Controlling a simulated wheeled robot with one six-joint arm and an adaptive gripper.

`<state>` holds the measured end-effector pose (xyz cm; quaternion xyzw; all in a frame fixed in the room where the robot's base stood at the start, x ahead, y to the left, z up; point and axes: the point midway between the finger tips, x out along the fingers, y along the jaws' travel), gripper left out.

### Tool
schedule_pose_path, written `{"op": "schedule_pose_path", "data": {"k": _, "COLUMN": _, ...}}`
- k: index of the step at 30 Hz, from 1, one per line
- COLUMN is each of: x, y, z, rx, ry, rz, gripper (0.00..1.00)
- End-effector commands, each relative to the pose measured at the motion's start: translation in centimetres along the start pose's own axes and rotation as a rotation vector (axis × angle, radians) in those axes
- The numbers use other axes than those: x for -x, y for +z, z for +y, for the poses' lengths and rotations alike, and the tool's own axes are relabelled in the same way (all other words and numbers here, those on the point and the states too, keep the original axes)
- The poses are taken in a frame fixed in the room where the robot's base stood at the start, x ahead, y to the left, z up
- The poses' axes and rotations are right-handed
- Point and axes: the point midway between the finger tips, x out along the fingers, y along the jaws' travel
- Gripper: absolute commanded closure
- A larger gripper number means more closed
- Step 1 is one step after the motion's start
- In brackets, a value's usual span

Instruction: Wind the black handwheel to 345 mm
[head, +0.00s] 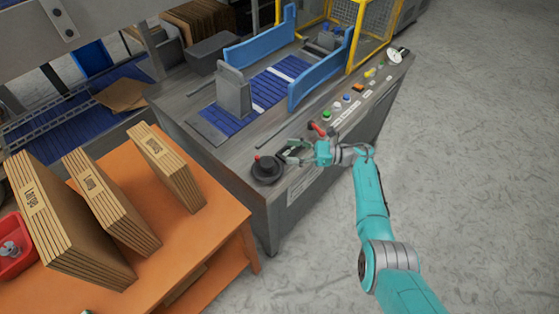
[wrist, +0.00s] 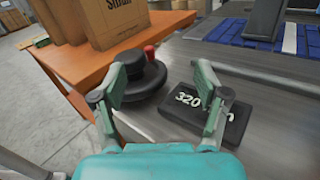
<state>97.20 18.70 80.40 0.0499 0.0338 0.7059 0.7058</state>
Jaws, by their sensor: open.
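The black handwheel (head: 267,170) lies flat on the near left corner of the grey machine top, with a red knob (wrist: 150,51) on its rim. In the wrist view the handwheel (wrist: 138,84) is ahead, partly hidden behind the left finger. A black readout plate (wrist: 207,114) beside it shows 320 and more characters, partly hidden by the right finger. My gripper (head: 290,152) is open and empty, just right of the handwheel in the head view. In the wrist view my gripper (wrist: 165,95) has its fingers spread. I cannot tell whether the left finger touches the wheel.
An orange table (head: 215,225) with upright carton stacks (head: 100,205) stands left of the machine. A red-handled lever (head: 318,129) and coloured buttons (head: 337,106) line the machine's front edge. Blue guide rails (head: 260,38) flank the conveyor. The floor at right is clear.

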Motion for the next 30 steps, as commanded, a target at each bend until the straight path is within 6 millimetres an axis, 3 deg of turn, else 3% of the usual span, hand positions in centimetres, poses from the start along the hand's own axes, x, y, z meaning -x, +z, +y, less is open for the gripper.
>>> {"op": "schedule_pose_path", "data": {"k": 1, "x": -1.8, "y": 0.3, "z": -0.6, "rx": -0.049, "ry": -0.058, "rz": -0.025, "gripper": 0.26}}
{"op": "schedule_pose_path", "data": {"k": 6, "x": -5.9, "y": 3.0, "z": -3.1, "rx": -0.275, "ry": -0.269, "rz": -0.180, "gripper": 0.26}}
{"op": "schedule_pose_path", "data": {"k": 10, "x": -7.8, "y": 5.2, "z": -4.1, "rx": -0.478, "ry": -0.393, "rz": -0.347, "gripper": 0.26}}
{"op": "schedule_pose_path", "data": {"k": 15, "x": -8.8, "y": 7.7, "z": -4.1, "rx": -0.777, "ry": -0.499, "rz": -0.609, "gripper": 0.26}}
{"op": "schedule_pose_path", "data": {"k": 22, "x": -8.5, "y": 9.3, "z": -1.9, "rx": -1.231, "ry": -0.541, "rz": -1.005, "gripper": 0.26}}
{"op": "schedule_pose_path", "data": {"k": 30, "x": -7.2, "y": 7.5, "z": 3.5, "rx": -1.804, "ry": -0.483, "rz": -1.485, "gripper": 0.26}}
